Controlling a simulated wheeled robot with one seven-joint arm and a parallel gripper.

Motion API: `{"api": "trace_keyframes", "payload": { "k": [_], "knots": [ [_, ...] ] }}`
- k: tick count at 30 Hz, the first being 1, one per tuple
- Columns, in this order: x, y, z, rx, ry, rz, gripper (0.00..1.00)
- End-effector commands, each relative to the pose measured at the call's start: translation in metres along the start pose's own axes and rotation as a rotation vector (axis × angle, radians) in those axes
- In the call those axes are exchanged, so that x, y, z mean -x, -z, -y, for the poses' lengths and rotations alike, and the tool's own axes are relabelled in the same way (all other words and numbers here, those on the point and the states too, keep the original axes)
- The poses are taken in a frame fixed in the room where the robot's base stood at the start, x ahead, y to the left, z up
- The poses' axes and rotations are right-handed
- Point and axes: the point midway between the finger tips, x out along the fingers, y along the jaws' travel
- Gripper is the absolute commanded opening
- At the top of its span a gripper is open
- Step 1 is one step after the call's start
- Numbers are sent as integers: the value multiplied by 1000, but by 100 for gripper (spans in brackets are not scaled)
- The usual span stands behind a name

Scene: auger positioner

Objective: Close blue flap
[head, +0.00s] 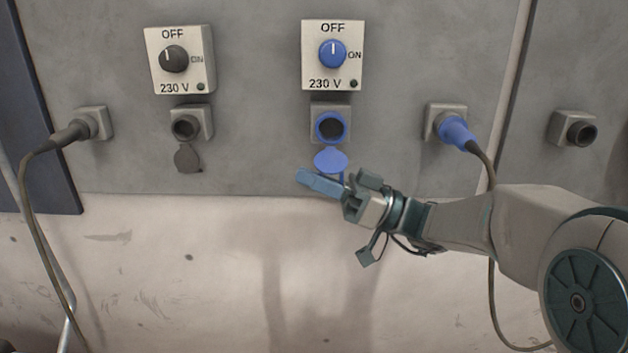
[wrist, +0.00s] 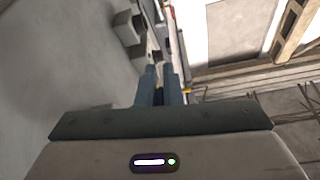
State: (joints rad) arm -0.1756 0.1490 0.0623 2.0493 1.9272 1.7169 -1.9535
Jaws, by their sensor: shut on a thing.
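The blue flap (head: 331,159) hangs open below the blue-ringed socket (head: 331,128) in the head view. The socket's dark opening is uncovered. My gripper (head: 320,183) reaches in from the right, with its blue-grey fingers at the flap's lower edge. The fingers are shut on the flap's lower part; the near finger hides the contact. In the wrist view my gripper (wrist: 160,85) points along the wall, its two fingers close together. I cannot make out the flap clearly there.
A blue-knob switch box (head: 332,54) sits above the socket. A black-knob switch box (head: 178,60) and a grey socket (head: 186,125) with a hanging flap are to the left. A blue plug (head: 457,132) with a cable is to the right. The wall below is bare.

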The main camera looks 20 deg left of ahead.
Motion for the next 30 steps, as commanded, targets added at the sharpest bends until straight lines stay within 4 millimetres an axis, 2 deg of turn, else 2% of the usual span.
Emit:
{"api": "trace_keyframes", "payload": {
  "k": [15,30],
  "knots": [
    [-8,20,17,-392,-163,-1,0],
    [-19,46,23,-831,-346,0,0]
  ]
}}
